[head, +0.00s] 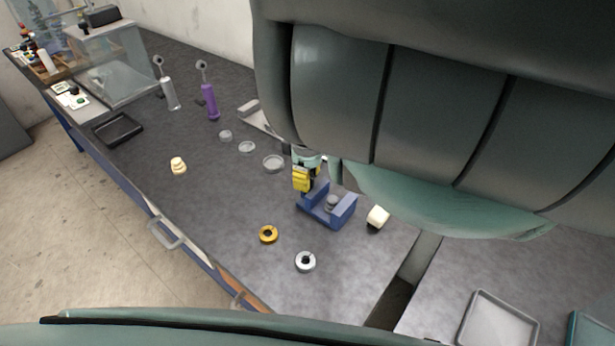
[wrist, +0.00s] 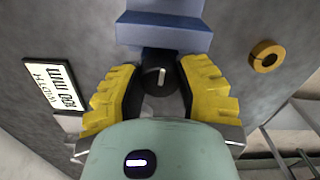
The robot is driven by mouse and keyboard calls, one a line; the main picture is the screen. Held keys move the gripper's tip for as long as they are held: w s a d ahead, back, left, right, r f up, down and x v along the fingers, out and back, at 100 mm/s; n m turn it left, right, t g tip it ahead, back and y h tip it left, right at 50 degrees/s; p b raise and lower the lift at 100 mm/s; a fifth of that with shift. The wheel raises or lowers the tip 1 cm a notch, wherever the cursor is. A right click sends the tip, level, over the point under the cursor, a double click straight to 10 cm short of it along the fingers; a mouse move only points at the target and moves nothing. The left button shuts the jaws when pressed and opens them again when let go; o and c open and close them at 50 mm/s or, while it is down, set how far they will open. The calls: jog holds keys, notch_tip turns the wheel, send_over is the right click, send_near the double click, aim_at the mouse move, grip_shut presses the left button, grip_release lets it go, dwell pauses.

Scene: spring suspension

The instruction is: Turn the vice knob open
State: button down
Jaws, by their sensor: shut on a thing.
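The blue vice (head: 338,213) stands on the dark bench top in the middle of the head view. In the wrist view its blue body (wrist: 165,30) is at the top. The dark round vice knob (wrist: 160,76) has a light bar mark and sits between my fingers. My gripper (wrist: 160,88) has yellow ridged fingers and is closed around the knob's two sides. In the head view my gripper (head: 304,181) is at the left side of the vice. The knob is hidden there behind the fingers.
A yellow ring (head: 268,234) and a silver ring (head: 305,261) lie in front of the vice. Several grey discs, a purple shock absorber (head: 209,100) and a silver one (head: 168,92) are farther back.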

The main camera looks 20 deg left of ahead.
dwell(0.5)
jog(key=c, duration=0.6)
grip_release()
jog(key=shift+r, duration=0.15)
notch_tip(320, 180, up, 5)
jog(key=shift+w+r, duration=0.15)
jog(key=shift+r, duration=0.95)
jog(key=shift+a, duration=0.15)
